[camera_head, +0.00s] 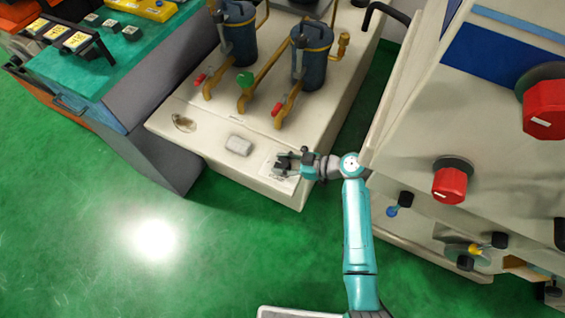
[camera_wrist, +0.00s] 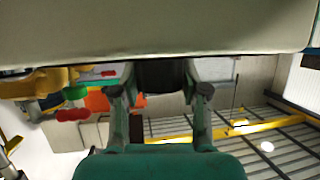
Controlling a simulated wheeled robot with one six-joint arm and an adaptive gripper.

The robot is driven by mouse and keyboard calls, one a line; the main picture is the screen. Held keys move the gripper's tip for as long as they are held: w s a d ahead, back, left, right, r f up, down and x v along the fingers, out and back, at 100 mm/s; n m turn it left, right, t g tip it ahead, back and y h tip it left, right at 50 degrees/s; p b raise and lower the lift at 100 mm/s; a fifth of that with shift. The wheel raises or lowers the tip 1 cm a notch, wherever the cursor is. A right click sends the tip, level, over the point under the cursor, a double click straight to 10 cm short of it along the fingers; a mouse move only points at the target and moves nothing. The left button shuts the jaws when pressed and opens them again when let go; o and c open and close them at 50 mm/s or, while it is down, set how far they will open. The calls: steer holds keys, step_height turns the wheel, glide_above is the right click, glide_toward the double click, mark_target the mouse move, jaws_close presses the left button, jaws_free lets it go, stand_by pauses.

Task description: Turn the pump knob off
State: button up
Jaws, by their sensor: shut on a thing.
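My gripper (camera_head: 290,162) reaches left over the front right corner of the cream pump unit (camera_head: 215,130). It is at a small pale plate near that corner. In the wrist view, my gripper (camera_wrist: 160,92) has its two fingers on either side of a dark round knob (camera_wrist: 160,73), shut on it. The knob stands out from a pale surface that fills the top of that view. The knob's mark or pointer is hidden, so its setting cannot be told. In the head view the knob is hard to tell apart from the dark fingers.
Two blue filter canisters (camera_head: 312,65) with yellow pipes stand behind on the unit. A green valve handle (camera_head: 245,79) and small red handles are near them. A machine with large red knobs (camera_head: 449,185) stands close on the right. Green floor (camera_head: 80,220) is clear at the left.

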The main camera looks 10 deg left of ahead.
steer(key=shift+f, duration=0.15)
steer(key=o, duration=1)
steer(key=shift+o, duration=0.8)
steer(key=m+t, duration=0.2)
steer(key=m+t+h, duration=0.1)
steer(key=t, duration=0.1)
steer(key=shift+s+m+h, duration=0.15)
steer(key=shift+m+h, duration=0.15)
steer(key=shift+m, duration=0.1)
steer(key=m+t+h, duration=0.4)
steer(key=m, duration=0.1)
steer(key=shift+t, duration=0.4)
steer(key=shift+m+h, duration=0.3)
steer(key=shift+a+m+t+h, duration=0.1)
steer(key=shift+m+t+h, duration=0.8)
steer(key=shift+m+h, duration=1.15)
